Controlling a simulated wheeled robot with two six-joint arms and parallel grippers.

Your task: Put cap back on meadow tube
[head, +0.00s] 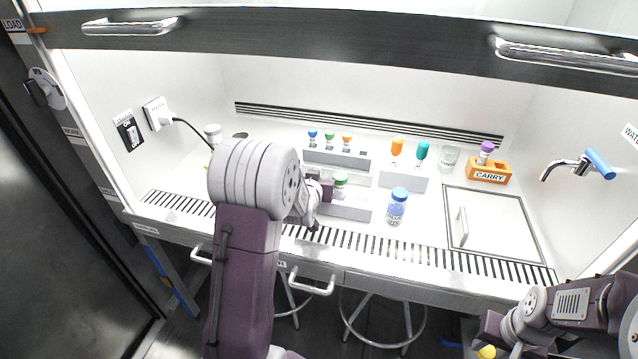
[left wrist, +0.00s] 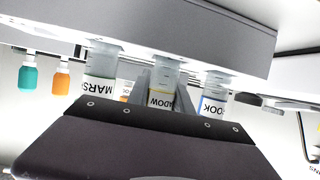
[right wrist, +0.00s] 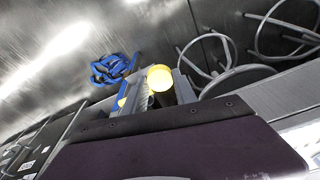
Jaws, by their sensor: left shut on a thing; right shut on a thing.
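The meadow tube (left wrist: 162,98) stands in the tube rack (left wrist: 190,35), between the marsh tube (left wrist: 100,88) and the brook tube (left wrist: 213,103) in the left wrist view. My left gripper (left wrist: 160,88) is shut on the meadow tube; its body hides the tube's top end. In the head view the left arm covers much of the front rack (head: 345,210), and a green cap (head: 341,179) shows beside the gripper. My right gripper (right wrist: 161,84) is shut on a yellow cap (right wrist: 159,77), away from the bench, low at the right of the head view (head: 487,352).
A blue-capped bottle (head: 397,208) stands right of the front rack. Behind are a rack of small capped vials (head: 337,158), a block with orange and teal vials (head: 403,180), a beaker (head: 448,158) and the orange carry holder (head: 488,173). Stools (head: 383,318) stand below.

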